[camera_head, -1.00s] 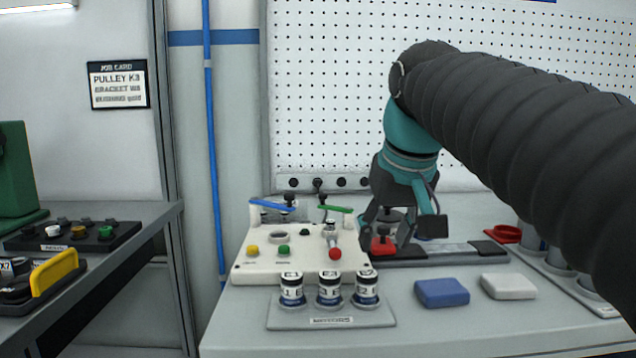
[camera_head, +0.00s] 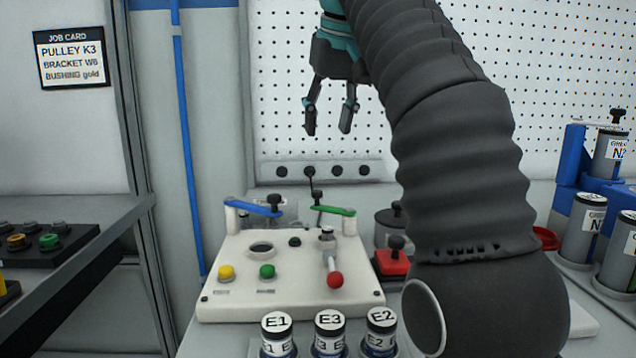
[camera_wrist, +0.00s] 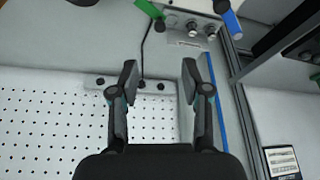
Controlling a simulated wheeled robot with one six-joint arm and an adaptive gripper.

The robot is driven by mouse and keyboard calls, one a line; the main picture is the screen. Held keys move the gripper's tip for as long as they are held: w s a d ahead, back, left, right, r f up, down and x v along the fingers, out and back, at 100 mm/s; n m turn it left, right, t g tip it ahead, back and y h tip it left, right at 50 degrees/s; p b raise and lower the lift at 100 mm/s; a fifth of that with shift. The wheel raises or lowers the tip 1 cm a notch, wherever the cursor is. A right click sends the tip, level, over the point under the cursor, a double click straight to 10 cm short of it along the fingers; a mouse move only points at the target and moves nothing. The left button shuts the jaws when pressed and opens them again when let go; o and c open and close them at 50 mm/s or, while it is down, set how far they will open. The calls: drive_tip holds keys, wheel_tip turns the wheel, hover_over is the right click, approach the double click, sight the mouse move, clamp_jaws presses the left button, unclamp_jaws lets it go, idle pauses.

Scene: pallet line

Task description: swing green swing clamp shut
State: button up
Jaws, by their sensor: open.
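The green swing clamp (camera_head: 333,210) is a flat green arm with a black knob, at the back right of the white fixture box (camera_head: 225,292). In the wrist view the green arm (camera_wrist: 148,8) shows at the top edge. A blue swing clamp (camera_head: 252,208) is at the back left, and also shows in the wrist view (camera_wrist: 232,24). My gripper (camera_head: 328,130) is open and empty, above and behind the box, in front of the pegboard. Its fingers (camera_wrist: 158,80) are spread with nothing between them.
The box carries a red-ended lever (camera_head: 334,279), a yellow button (camera_head: 226,271) and a green button (camera_head: 267,270). Labelled jars (camera_head: 329,328) stand in front. A red block (camera_head: 393,262) and a dark canister sit to the right. My arm hides part of the bench.

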sight(317, 191)
drive_tip(key=b+x, duration=0.3)
drive_tip(key=x, duration=1)
drive_tip(key=shift+f+b, duration=0.1)
drive_tip(key=shift+b, duration=0.3)
clamp_jaws()
